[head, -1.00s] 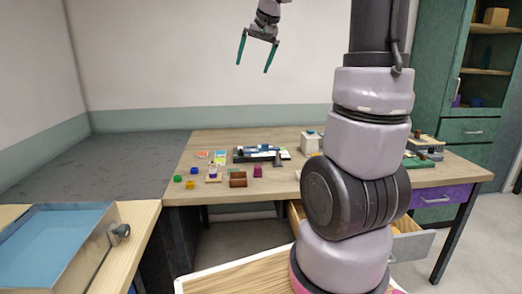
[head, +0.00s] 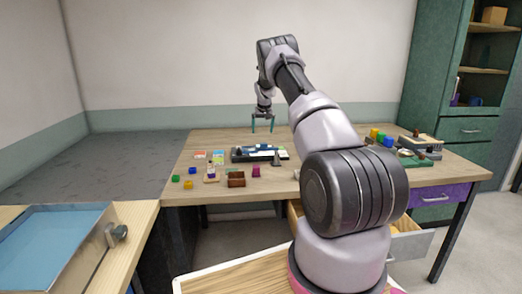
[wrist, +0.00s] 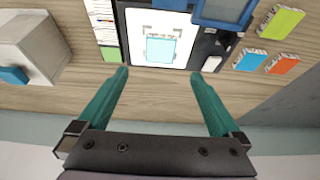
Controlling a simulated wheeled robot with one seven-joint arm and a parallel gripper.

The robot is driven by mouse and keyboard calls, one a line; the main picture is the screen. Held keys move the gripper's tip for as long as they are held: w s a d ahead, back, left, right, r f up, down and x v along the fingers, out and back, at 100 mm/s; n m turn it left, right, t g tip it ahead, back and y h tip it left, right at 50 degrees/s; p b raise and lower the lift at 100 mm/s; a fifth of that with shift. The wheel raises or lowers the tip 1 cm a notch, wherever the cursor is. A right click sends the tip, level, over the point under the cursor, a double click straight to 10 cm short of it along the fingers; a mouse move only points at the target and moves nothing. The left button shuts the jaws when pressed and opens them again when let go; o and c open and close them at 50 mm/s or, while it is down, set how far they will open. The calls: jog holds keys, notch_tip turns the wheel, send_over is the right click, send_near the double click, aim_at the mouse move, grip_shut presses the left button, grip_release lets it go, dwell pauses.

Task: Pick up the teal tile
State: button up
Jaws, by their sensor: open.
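A pale teal square tile (wrist: 160,49) lies on a white panel (wrist: 140,25) of a dark board in the wrist view. In the head view the dark board (head: 240,155) lies towards the back of the table, and I cannot clearly make out the tile on it. My gripper (wrist: 159,75) is open and empty, with its two teal fingers spread wide. The tile appears just beyond the fingertips in the wrist view, between their lines and apart from them. In the head view my gripper (head: 262,129) hangs fingers down above the back of the board.
A white box with a blue part (wrist: 30,50) stands left of the board in the wrist view. Green (wrist: 281,22), blue (wrist: 250,59) and orange (wrist: 282,62) cards lie right. In the head view, small blocks and a brown box (head: 237,182) sit in front.

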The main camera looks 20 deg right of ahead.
jog(key=x, duration=0.6)
jog(key=shift+d+f, duration=0.1)
jog(key=shift+x, duration=2.75)
jog(key=c, duration=1.5)
grip_shut()
